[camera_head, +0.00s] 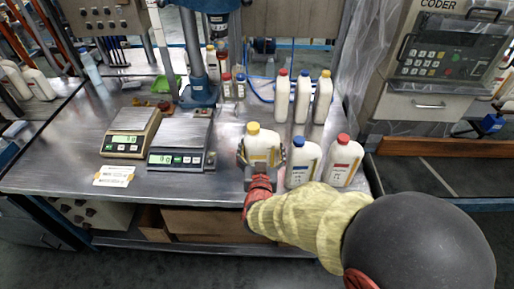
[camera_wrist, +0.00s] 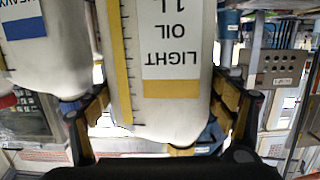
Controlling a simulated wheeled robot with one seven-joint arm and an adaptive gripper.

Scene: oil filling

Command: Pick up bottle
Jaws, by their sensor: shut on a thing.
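A white bottle with a yellow cap (camera_head: 261,143) stands upright near the front edge of the metal table, in my gripper. It fills the middle of the wrist view (camera_wrist: 165,75), where its label reads "LIGHT OIL" upside down with a yellow band. My gripper (camera_head: 261,158) is shut on this bottle, with one finger on each side of it. The bottle appears at about table height; whether its base touches the table is hidden by the gripper.
Just right stand a blue-capped bottle (camera_head: 303,162) and a red-capped bottle (camera_head: 342,161), close to my gripper. Several tall bottles (camera_head: 303,98) stand behind. Two scales (camera_head: 182,142) are to the left. A blue press column (camera_head: 197,65) rises at the back. A keypad machine (camera_head: 440,60) is at right.

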